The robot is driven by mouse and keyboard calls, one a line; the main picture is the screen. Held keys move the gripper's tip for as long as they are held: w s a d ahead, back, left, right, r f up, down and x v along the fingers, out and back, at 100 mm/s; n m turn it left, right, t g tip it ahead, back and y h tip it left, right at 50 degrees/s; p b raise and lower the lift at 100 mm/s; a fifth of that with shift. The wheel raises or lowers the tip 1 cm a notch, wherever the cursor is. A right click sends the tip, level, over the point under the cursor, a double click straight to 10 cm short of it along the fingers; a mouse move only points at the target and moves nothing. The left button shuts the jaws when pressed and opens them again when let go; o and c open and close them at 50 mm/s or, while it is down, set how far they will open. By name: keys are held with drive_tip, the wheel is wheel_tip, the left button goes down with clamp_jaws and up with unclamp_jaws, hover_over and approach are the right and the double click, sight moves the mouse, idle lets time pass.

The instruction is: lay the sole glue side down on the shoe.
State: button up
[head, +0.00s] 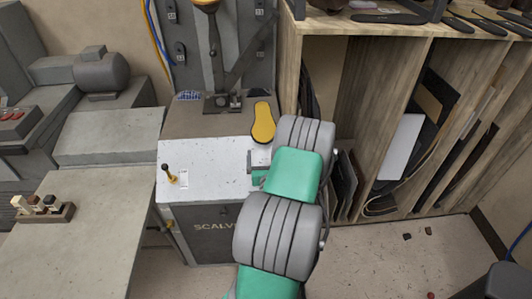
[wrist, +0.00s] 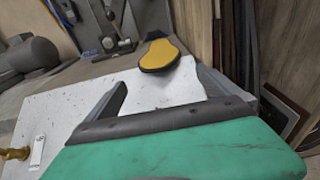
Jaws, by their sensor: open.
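The sole (head: 263,122) is a flat shoe-shaped piece with a yellow upper face and a dark edge. It lies on the machine's table near the back right, and it also shows in the wrist view (wrist: 160,55). My gripper (wrist: 160,79) is open and empty, its two fingers spread over the white tabletop. The sole is beyond the fingertips, apart from them. A yellow-topped piece (head: 206,4) sits on the machine's post at the top edge of the head view, cut off; I cannot tell whether it is the shoe.
The machine's white table (head: 205,158) is mostly bare, with a small yellow-based lever (head: 170,175) at its left. A wooden rack (head: 375,100) with upright sheets stands at right, dark soles on top. A grey bench (head: 85,235) with a small block holder (head: 43,210) is at left.

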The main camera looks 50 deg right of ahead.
sight(264, 139)
drive_tip(key=shift+w+d+r+p, duration=0.25)
drive_tip(key=shift+w+d+p, duration=0.05)
drive_tip(key=shift+w+p, duration=0.1)
drive_tip(key=p+x, duration=0.8)
drive_tip(key=shift+w, duration=0.1)
drive_tip(key=shift+w+d+f, duration=0.2)
drive_tip(key=shift+d, duration=0.1)
drive_tip(key=shift+c, duration=0.2)
drive_tip(key=c, duration=1.8)
drive_tip(key=shift+c, duration=0.2)
drive_tip(key=shift+r, duration=0.1)
